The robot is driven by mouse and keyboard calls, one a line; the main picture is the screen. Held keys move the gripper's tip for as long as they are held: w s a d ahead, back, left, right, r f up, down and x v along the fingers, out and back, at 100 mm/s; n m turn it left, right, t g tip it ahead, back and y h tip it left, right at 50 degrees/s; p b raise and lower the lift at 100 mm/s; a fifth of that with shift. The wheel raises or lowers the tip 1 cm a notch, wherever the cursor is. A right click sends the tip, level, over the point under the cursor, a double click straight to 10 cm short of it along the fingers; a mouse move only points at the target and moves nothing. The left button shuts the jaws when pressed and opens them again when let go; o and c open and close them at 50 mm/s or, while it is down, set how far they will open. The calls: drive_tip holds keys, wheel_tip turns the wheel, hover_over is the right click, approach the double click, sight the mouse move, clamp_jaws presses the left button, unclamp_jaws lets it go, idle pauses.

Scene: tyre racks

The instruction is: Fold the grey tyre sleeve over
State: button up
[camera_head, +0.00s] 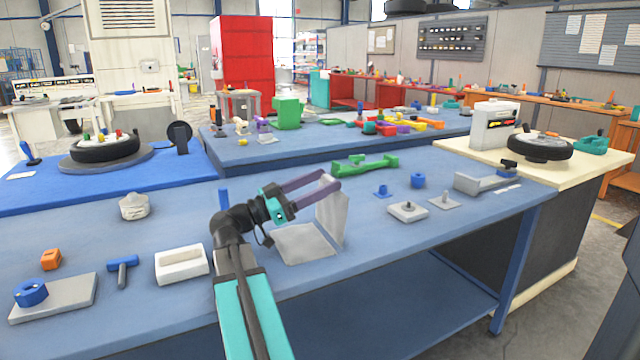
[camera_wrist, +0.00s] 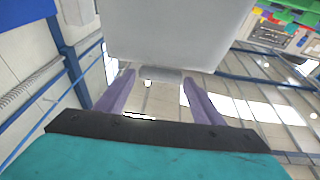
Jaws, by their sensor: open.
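The grey tyre sleeve (camera_head: 303,244) is on the blue workbench, one half lying flat. Its other half, a flap (camera_head: 334,217), stands up steeply at the right of the flat part. My gripper (camera_head: 331,180) has purple fingers that are apart, with their tips at the top of the raised flap. In the wrist view a pale grey panel (camera_wrist: 175,35), which looks like the flap, fills the upper middle. A small grey tab (camera_wrist: 170,74) on its lower edge shows between the fingertips. I cannot tell whether the fingers touch the flap.
A green bracket (camera_head: 365,165) lies behind the sleeve. A white tray (camera_head: 181,264) and a blue hammer-shaped piece (camera_head: 122,268) lie to the left. A grey plate with a knob (camera_head: 407,211) lies to the right. The bench's front edge (camera_head: 420,245) is close to the sleeve.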

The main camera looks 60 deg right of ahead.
drive_tip(key=shift+a, duration=0.1)
drive_tip(key=b+v, duration=0.1)
drive_tip(key=v, duration=0.3)
drive_tip(key=shift+w+a+f+b, duration=0.15)
drive_tip(key=shift+w+a+b, duration=0.05)
drive_tip(key=shift+b, duration=0.2)
idle(0.7)
drive_tip(key=shift+a, duration=0.1)
